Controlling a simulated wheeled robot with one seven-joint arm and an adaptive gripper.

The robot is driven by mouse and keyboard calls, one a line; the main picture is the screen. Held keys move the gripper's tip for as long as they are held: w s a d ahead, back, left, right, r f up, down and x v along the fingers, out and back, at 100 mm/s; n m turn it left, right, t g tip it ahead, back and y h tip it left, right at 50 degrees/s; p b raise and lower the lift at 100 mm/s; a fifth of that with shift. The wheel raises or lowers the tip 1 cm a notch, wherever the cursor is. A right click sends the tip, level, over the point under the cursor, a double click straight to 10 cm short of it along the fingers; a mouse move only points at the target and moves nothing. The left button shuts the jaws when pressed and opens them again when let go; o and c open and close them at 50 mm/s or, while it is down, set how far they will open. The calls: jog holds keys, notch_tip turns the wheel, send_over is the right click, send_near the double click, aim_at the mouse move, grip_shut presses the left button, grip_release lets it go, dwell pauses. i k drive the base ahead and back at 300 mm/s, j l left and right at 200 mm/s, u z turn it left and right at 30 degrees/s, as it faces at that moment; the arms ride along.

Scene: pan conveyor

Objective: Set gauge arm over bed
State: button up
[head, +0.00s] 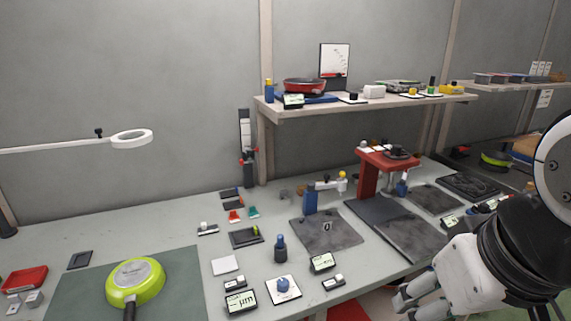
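What looks like the gauge arm (325,185) is a pale horizontal arm on a blue upright post (310,202), with a yellow knob at its right end. It stands at the back edge of a dark grey flat plate (322,239), which may be the bed. A small light ring-shaped mark or part (327,226) is on that plate. The arm points right, toward the plate's back right corner. My gripper (412,300) is at the lower right, in front of the table edge and apart from the gauge. Its fingers are partly seen and their opening is unclear.
A red stand (373,176) and dark slabs (409,236) lie right of the gauge. A dark blue bottle (280,249), small displays (323,262) and a blue knob on a white plate (283,286) stand in front. A green pan (135,281) lies left. A shelf (365,106) hangs above.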

aim_at(340, 186)
jog(key=i+l+u, duration=0.25)
jog(key=i, duration=0.3)
jog(key=i+l+u, duration=0.1)
jog(key=i+u, duration=0.2)
jog(key=i, duration=0.2)
